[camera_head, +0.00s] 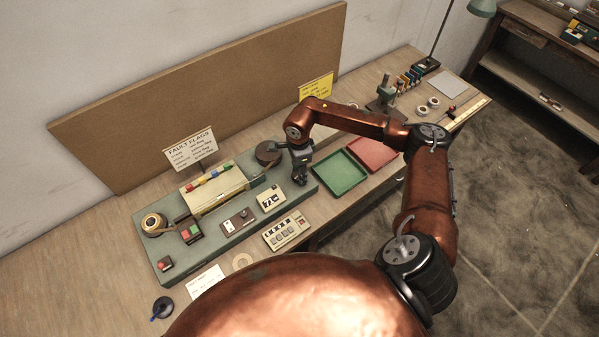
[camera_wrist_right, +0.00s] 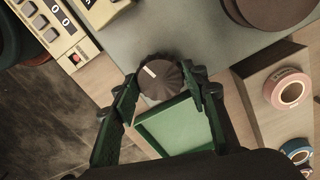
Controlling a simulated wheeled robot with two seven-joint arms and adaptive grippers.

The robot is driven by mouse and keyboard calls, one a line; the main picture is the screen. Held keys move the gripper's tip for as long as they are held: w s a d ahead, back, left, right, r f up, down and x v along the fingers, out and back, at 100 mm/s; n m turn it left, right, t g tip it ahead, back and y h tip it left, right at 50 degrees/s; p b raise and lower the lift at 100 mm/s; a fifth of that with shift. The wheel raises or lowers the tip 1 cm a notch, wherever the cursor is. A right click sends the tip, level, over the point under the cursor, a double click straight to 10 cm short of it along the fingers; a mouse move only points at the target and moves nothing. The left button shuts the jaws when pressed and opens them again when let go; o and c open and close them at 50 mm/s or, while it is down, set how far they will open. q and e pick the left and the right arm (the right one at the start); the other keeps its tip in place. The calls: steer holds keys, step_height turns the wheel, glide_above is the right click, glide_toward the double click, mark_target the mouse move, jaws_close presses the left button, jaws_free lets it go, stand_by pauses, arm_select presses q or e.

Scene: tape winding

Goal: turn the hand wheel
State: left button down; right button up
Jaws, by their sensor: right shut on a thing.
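The hand wheel (camera_wrist_right: 160,80) is a dark, ribbed round knob with a white mark on its face, seen in the right wrist view. My right gripper (camera_wrist_right: 163,88) has one finger on each side of the knob and is shut on it. In the head view my right gripper (camera_head: 299,177) is at the right end of the grey-green machine base (camera_head: 150,215), and it hides the knob there. My left gripper is not in view.
A dark round reel (camera_head: 268,153) stands just left of my right gripper. A green tray (camera_head: 340,174) and a red tray (camera_head: 373,152) lie to its right. A yellow sign (camera_head: 316,88) stands behind.

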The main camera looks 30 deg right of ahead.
steer(key=m+b, duration=0.1)
steer(key=m, duration=0.3)
steer(key=shift+m+b, duration=0.3)
steer(key=shift+m, duration=2.1)
steer(key=shift+w, duration=0.1)
steer(key=o, duration=1.2)
steer(key=shift+c, duration=0.2)
steer(key=shift+r, duration=0.25)
step_height(320, 180, up, 12)
steer(key=shift+f, duration=0.2)
